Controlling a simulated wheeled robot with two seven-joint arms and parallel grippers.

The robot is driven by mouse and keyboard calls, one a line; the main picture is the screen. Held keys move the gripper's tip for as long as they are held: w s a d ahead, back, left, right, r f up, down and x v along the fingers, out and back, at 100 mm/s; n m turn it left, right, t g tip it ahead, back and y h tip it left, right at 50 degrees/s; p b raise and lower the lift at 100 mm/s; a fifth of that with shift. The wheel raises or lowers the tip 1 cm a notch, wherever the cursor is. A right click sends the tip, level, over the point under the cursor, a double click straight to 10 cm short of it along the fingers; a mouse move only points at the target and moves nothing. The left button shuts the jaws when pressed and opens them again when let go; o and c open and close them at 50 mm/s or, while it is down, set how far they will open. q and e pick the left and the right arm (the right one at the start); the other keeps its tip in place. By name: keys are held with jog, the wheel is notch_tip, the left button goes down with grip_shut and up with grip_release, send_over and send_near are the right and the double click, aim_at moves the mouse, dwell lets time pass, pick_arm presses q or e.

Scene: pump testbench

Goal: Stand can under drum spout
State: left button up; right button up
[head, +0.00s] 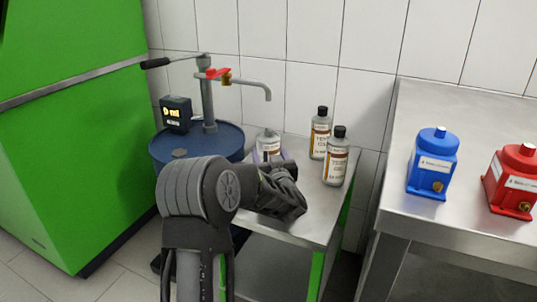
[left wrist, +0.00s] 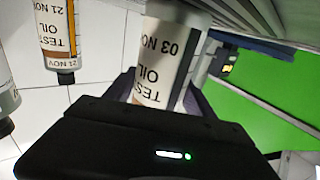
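A pale test-oil bottle (head: 270,145) with a printed label is the nearest thing to the can in the task. It appears below the end of the drum spout (head: 267,95) in the head view. My left gripper (head: 266,158) reaches it from the front, partly hidden by my wrist. In the left wrist view the bottle (left wrist: 165,60) is upside down in the picture, and dark fingers (left wrist: 160,98) sit close on both sides of it, appearing shut on it. Whether its base touches the table is hidden. My right gripper is not in view.
The blue drum (head: 225,138) carries the pump. Two black-capped bottles (head: 320,135) (head: 336,160) stand right of my gripper on the metal table (head: 318,215).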

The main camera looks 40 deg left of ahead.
pick_arm(q)
jog(key=o, duration=0.4)
jog(key=shift+r, duration=0.1)
jog(key=shift+r, duration=0.25)
jog(key=p+v, duration=0.1)
jog(key=v, duration=0.6)
jog(key=shift+s+d+f+p, duration=0.1)
jog(key=shift+s+d+p, duration=0.05)
jog(key=shift+d+p, duration=0.15)
